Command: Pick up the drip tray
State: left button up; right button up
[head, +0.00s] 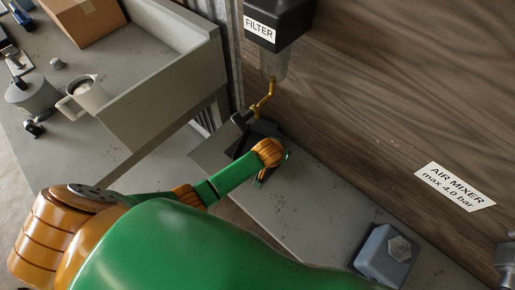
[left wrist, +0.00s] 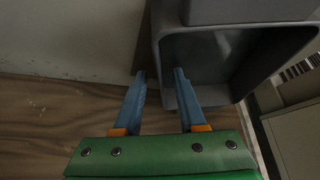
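The drip tray (head: 262,129) is a dark, open box on the grey bench below the filter. My left wrist partly covers it in the head view. In the left wrist view the tray (left wrist: 158,62) fills the upper middle and right, with its hollow inside visible. My left gripper (left wrist: 160,75) is open, with its two blue fingers apart. The tray's near side wall appears between the fingertips, one finger outside it and the other over the hollow. I cannot tell whether they touch it. My right gripper is in neither view.
The filter (head: 279,22) with a brass drain pipe (head: 264,95) hangs above the tray against the wooden wall. A blue-grey block (head: 383,256) sits on the bench at right. A side table (head: 150,40) at left holds a mug (head: 88,97) and a cardboard box (head: 82,18).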

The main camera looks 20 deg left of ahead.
pick_arm(q)
jog(key=shift+w+a+f, duration=0.1)
jog(key=shift+w+f, duration=0.05)
jog(key=shift+f, duration=0.05)
jog(key=shift+r, duration=0.1)
jog(key=shift+c, duration=0.4)
grip_shut()
dwell(0.9)
